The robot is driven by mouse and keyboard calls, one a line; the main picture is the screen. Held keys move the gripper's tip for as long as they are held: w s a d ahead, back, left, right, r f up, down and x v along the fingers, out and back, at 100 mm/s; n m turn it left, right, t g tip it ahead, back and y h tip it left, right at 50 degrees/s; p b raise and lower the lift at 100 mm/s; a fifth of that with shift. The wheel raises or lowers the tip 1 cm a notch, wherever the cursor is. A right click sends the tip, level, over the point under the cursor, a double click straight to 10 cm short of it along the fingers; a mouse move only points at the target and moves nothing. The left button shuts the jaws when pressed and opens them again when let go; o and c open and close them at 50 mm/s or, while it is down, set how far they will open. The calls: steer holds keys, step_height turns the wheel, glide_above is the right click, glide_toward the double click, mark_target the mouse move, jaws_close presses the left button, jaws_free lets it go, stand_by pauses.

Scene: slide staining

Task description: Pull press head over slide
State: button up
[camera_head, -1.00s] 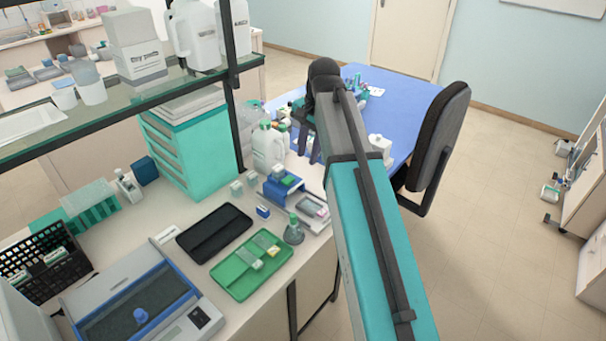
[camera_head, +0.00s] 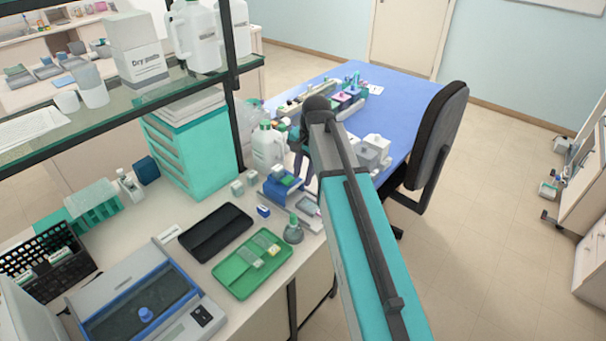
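My gripper (camera_head: 304,178) hangs down just right of and behind the blue device, partly hidden by my arm. Its dark fingers are too small to tell whether they are open or shut, or whether they touch the device. A green tray (camera_head: 237,284) in front holds clear, slide-like pieces (camera_head: 268,240).
A flat grey unit (camera_head: 306,206) sits right of the blue device. A small flask (camera_head: 293,232) and a black tray (camera_head: 215,232) stand nearby. White jugs (camera_head: 267,146) are behind. A glass shelf with a black post (camera_head: 234,110) stands left. A blue table (camera_head: 405,110) lies beyond.

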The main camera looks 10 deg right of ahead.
steer(key=shift+f, duration=0.35)
steer(key=shift+c, duration=0.4)
jaws_close()
stand_by(1.0)
